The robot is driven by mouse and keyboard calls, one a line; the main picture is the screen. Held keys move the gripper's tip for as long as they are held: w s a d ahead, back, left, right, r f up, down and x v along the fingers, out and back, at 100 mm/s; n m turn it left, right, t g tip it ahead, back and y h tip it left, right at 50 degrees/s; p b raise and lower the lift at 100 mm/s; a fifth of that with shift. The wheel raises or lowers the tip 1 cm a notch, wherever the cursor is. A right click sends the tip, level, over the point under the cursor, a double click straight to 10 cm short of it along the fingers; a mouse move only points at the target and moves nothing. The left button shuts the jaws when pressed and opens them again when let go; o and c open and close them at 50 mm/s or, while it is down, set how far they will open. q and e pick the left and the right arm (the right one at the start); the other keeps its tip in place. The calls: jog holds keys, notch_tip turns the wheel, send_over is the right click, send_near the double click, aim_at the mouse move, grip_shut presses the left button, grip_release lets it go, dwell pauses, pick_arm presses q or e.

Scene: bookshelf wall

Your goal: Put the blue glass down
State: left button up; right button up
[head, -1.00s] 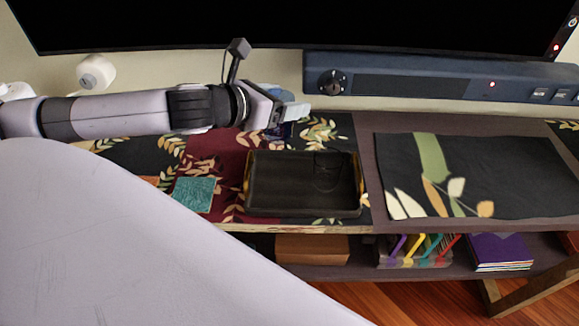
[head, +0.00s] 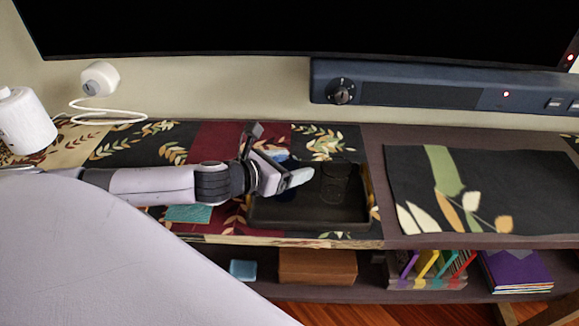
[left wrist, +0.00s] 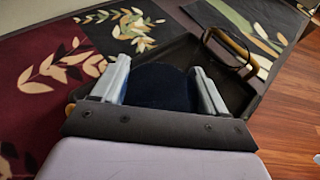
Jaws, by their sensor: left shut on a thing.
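My left gripper (head: 288,174) is shut on the blue glass (left wrist: 160,85), which shows dark blue between the two fingers in the left wrist view. In the head view the fingers hide most of the glass. The gripper is over the left part of a dark tray (head: 310,222) with raised walls. I cannot tell whether the glass touches the tray floor. A dark see-through glass (head: 335,180) stands in the right part of the tray. My right gripper is in neither view.
The tray is on a shelf top with a leaf-patterned runner (head: 150,145). A teal square (head: 188,213) lies left of the tray. A dark leaf-patterned mat (head: 490,190) lies to the right. A blue-grey soundbar (head: 420,92) is behind, and a white roll (head: 25,122) stands at the far left.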

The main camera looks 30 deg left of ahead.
pick_arm(q)
jog(key=shift+r, duration=0.1)
jog(key=o, duration=1.2)
jog(key=shift+c, duration=0.2)
jog(key=shift+s, duration=0.1)
jog(key=p+v, duration=0.1)
jog(key=v, duration=1)
jog(key=shift+s, duration=0.4)
